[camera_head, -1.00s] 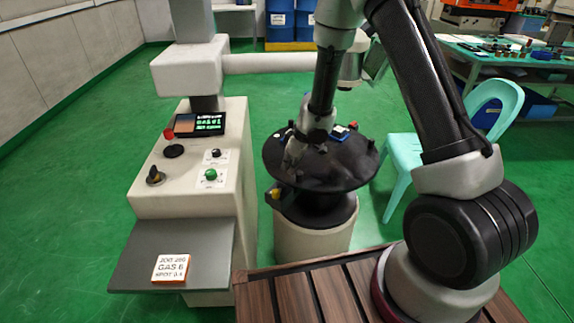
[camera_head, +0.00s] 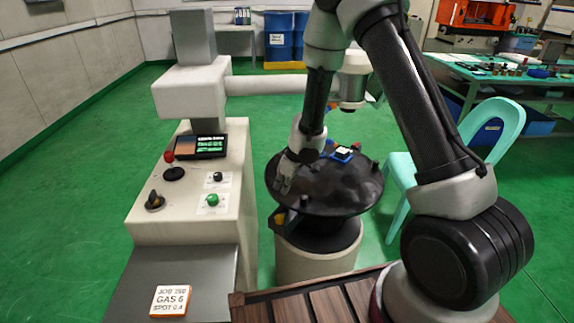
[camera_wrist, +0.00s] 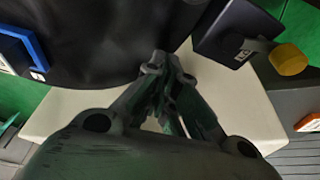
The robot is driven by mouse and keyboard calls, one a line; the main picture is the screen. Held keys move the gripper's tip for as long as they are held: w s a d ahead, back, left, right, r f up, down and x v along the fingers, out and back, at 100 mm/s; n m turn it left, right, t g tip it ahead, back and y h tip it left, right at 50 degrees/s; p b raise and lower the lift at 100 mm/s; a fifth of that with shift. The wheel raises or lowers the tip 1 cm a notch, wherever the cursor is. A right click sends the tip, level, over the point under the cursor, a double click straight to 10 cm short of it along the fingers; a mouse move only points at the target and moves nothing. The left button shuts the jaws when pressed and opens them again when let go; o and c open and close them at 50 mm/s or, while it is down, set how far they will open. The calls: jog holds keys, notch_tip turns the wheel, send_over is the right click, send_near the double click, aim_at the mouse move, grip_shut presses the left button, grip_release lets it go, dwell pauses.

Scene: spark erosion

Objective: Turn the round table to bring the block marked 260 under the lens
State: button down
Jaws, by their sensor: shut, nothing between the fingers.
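The round table (camera_head: 335,198) is a black disc on a pale round base. A blue-framed block with a white top (camera_head: 342,153) sits near its far rim. It also shows at the upper left of the wrist view (camera_wrist: 18,48); I cannot read a number on it. The lens (camera_head: 353,85) hangs from the machine's arm behind the table's far right side. My gripper (camera_head: 284,184) is shut and empty at the table's left rim. In the wrist view its fingertips (camera_wrist: 168,68) lie close together by the dark disc edge; contact is unclear.
A dark bracket with a yellow knob (camera_head: 280,218) sits below the rim, near my gripper. A console (camera_head: 185,195) with knobs and a screen stands at left. A turquoise chair (camera_head: 480,140) stands at right.

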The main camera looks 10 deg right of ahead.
jog(key=v, duration=1)
jog(key=w+d+t+h, duration=0.15)
jog(key=d+h, duration=0.25)
jog(key=d, duration=0.7)
jog(key=s+d+r+m+h, duration=0.3)
jog(key=d+r, duration=0.5)
jog(key=d, duration=0.1)
jog(key=s+d+r+m+g, duration=0.35)
jog(key=s+r, duration=0.25)
jog(key=s, duration=0.5)
jog(key=s+a+r+m+t+y, duration=0.1)
jog(key=s+a+r+t+y, duration=0.1)
jog(key=s+r, duration=0.3)
jog(key=s+a+r+m+t+y, duration=0.2)
jog(key=s+r, duration=0.4)
jog(key=s, duration=0.5)
jog(key=shift+s+a, duration=0.25)
